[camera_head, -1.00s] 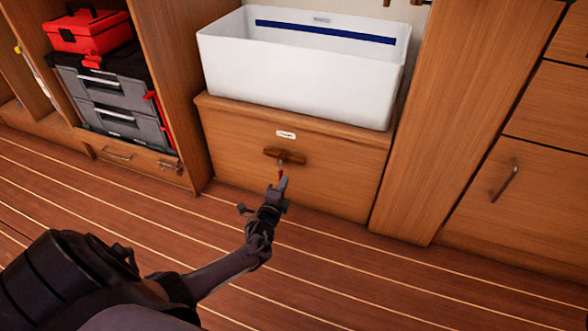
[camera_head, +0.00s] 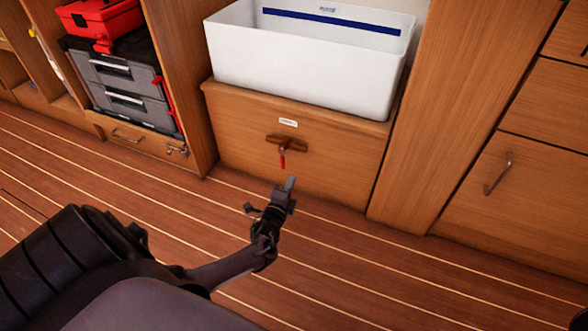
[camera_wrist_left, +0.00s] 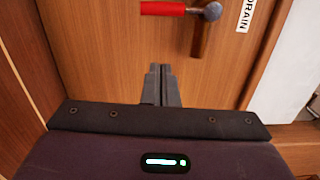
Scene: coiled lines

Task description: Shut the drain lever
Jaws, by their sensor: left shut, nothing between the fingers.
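The drain lever has a red handle (camera_head: 283,160) that hangs straight down from its pivot on a wooden block (camera_head: 287,142) on the cabinet front. In the left wrist view the red handle (camera_wrist_left: 163,8) lies sideways at the top edge, partly cut off, with the metal pivot (camera_wrist_left: 212,11) at its right.
A white tub (camera_head: 300,65) stands on the wooden cabinet (camera_head: 235,135). Toolboxes (camera_head: 120,88) fill a shelf at the left, above a small drawer. A cupboard door with a handle (camera_head: 497,174) is at the right. The striped floor (camera_head: 370,265) is clear.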

